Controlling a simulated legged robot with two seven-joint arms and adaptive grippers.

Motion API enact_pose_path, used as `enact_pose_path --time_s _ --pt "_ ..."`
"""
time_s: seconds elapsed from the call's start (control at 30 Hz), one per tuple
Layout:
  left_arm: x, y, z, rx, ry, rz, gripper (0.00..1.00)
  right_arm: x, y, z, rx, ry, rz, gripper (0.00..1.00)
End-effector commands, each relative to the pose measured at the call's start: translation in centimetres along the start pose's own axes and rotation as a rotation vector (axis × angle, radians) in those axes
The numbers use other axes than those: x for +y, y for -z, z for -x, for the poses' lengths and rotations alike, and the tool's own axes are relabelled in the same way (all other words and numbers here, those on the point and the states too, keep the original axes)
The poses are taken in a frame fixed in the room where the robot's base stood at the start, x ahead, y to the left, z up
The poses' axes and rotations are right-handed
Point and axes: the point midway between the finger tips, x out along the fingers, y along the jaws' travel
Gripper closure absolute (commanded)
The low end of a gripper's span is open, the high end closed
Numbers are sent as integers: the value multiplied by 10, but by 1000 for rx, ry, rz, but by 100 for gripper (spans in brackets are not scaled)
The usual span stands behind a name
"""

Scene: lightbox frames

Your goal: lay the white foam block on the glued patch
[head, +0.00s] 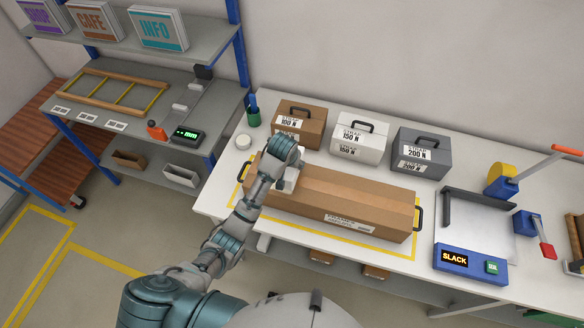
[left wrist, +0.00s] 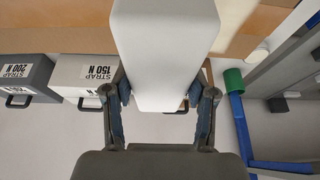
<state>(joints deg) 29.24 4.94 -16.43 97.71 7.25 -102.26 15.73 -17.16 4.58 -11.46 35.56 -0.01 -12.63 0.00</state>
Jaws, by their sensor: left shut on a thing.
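My left gripper (head: 284,164) is shut on the white foam block (head: 289,184) above the left part of a long brown box (head: 350,205). In the left wrist view the foam block (left wrist: 165,45) sits between the two fingers of the left gripper (left wrist: 163,95), and the box runs behind it. I cannot tell whether the block touches the box. I cannot make out the glued patch in either view; the arm and block cover part of the box top. My right gripper is not in view.
Brown (head: 299,122), white (head: 360,136) and grey (head: 421,152) weight cases stand behind the box. A green cup (head: 253,117) and a small white round item (head: 243,142) are at the left. A blue device reading SLACK (head: 470,262) is at the right.

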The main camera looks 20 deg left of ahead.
Motion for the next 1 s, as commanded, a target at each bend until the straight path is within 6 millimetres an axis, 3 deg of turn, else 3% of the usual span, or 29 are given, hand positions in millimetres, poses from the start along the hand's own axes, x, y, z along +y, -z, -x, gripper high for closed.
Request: enact_pose_path --time_s 0.23,0.57,0.6,0.7,1.0 --pt "0 -12 -30 -5 0 0 67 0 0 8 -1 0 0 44" --pt "0 -14 -34 -3 0 0 67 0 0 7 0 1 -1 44" --pt "0 -14 -35 -3 0 0 41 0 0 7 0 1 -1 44" --pt "0 -14 -35 -2 0 0 19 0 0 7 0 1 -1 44" --pt "0 -13 -34 -2 0 0 19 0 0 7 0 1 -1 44"
